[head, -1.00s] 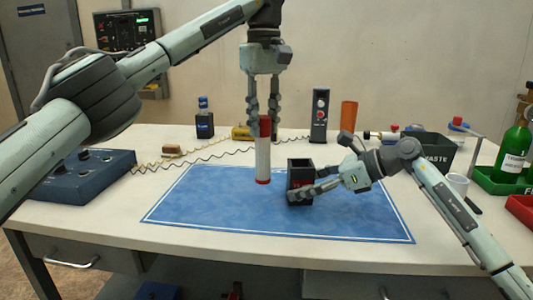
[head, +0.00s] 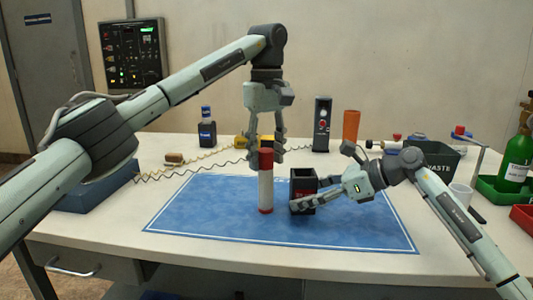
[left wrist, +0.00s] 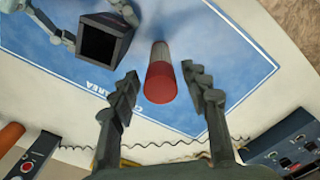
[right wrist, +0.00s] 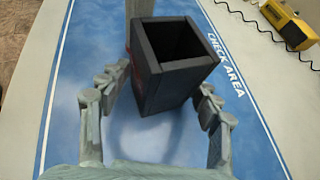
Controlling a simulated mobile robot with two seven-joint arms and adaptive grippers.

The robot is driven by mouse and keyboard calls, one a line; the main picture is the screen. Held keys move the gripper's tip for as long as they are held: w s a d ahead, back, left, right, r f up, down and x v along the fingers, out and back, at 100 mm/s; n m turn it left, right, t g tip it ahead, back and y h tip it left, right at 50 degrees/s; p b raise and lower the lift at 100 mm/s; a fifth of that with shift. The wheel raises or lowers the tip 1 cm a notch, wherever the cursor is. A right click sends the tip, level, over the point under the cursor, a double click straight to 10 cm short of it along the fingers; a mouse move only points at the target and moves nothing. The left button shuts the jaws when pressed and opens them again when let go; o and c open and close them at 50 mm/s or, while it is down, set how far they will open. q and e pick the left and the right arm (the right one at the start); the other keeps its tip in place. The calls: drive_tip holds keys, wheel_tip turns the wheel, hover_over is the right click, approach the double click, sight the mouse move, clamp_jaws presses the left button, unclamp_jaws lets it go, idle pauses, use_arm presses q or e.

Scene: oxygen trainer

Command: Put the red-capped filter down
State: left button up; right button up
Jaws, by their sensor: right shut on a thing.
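The red-capped filter (head: 265,190), a white cylinder with a red cap and a red lower end, stands upright on the blue mat (head: 210,210). My left gripper (head: 266,157) is around its top with the fingers spread. In the left wrist view the red cap (left wrist: 160,83) sits between the fingers with a gap on both sides. My right gripper (head: 303,199) is shut on an open-topped black box (head: 303,190), just right of the filter. In the right wrist view the box (right wrist: 175,70) is between its fingers and looks empty inside; it partly hides the filter.
A blue control box (head: 95,188) stands at the left. A dark bottle (head: 207,130), a speaker-like unit (head: 321,125) and an orange cup (head: 351,126) are at the back. A waste bin (head: 438,158) and green cylinder (head: 517,160) are at the right. The mat's left part is clear.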

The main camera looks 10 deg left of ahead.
use_arm(q)
wheel_tip(320, 180, up, 12)
drive_tip(key=shift+f, duration=0.2)
drive_tip(key=shift+o, duration=0.5)
drive_tip(key=shift+r, duration=0.35)
drive_tip(key=n, duration=0.6)
drive_tip(key=f+n, duration=0.1)
drive_tip(key=n, duration=0.4)
drive_tip(key=s+n+t+h, duration=0.1)
drive_tip(key=n, duration=0.5)
drive_tip(key=shift+a+f+n, duration=0.25)
drive_tip(key=shift+a+n, duration=0.05)
drive_tip(key=shift+a, duration=0.1)
drive_tip(key=f, duration=0.6)
drive_tip(key=shift+w+d+f, duration=0.25)
drive_tip(key=shift+w+d, duration=0.05)
drive_tip(key=shift+w+f, duration=0.15)
drive_tip(key=shift+f, duration=1.2)
drive_tip(key=shift+w+f, duration=0.15)
drive_tip(key=shift+f, duration=1.2)
